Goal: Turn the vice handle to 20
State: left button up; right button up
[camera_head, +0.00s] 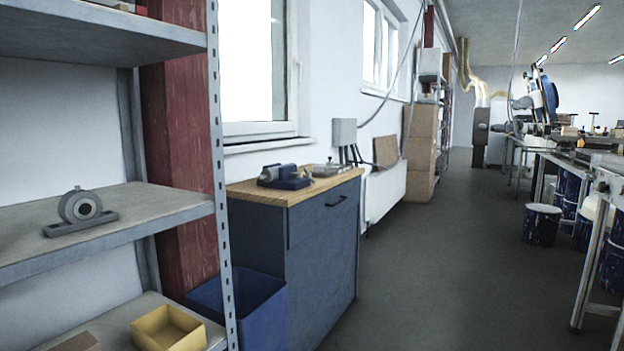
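A small blue vice (287,177) with a grey metal part stands on the wooden top of a blue cabinet (325,232), left of the middle of the head view. It is small in the view, so I cannot make out its handle or any scale marks. Neither of my grippers shows in this view.
A grey metal shelf (150,207) stands close on the left, with a round grey part (80,206) and a yellow box (168,329). The grey floor (440,270) is clear. Drums (541,224) and benches line the right.

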aim_at(306, 174)
jog(key=i+l+u, duration=0.1)
jog(key=u, duration=0.5)
jog(key=i+l+u, duration=0.35)
jog(key=l, duration=0.3)
jog(key=i+l+u, duration=0.15)
jog(key=l, duration=0.2)
jog(key=i+l+u, duration=0.2)
jog(key=l, duration=0.15)
